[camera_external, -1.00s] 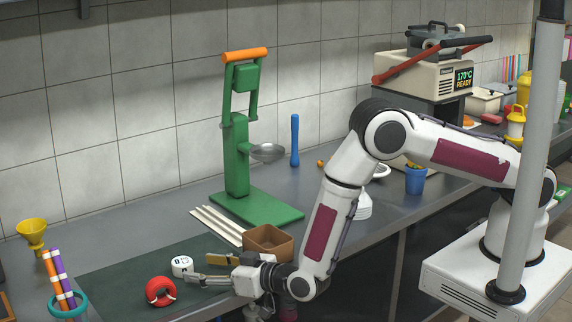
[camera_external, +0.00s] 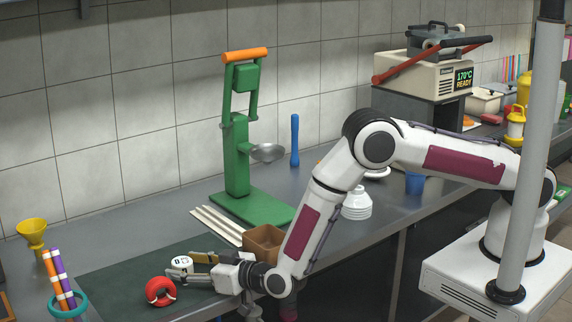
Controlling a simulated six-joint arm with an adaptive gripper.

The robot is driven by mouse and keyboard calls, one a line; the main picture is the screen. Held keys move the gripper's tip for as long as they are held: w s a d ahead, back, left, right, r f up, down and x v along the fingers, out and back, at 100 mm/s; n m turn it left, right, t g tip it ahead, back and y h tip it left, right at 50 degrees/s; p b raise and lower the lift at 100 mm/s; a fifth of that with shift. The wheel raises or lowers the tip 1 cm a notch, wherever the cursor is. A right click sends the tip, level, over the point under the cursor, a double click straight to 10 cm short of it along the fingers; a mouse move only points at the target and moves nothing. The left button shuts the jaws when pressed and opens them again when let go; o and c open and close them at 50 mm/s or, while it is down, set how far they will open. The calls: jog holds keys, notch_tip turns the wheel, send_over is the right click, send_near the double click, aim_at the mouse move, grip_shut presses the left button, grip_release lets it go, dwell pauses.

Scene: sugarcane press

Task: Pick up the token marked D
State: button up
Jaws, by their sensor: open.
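A white round token (camera_external: 181,263) with a dark letter on its label stands on the dark green mat (camera_external: 125,284). The letter is too small to read with certainty. My gripper (camera_external: 178,266) is open around or right beside the token, with one finger in front of it and the other behind and to the right. I cannot tell whether the fingers touch it. The lower part of the token is hidden by the front finger.
A brown open box (camera_external: 263,243) stands close behind my wrist.

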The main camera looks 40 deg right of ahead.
aim_at(187, 263)
jog(key=shift+c, duration=0.4)
jog(key=c, duration=1.1)
jog(key=shift+o, duration=0.2)
jog(key=shift+r, duration=0.15)
jog(key=shift+r, duration=4.85)
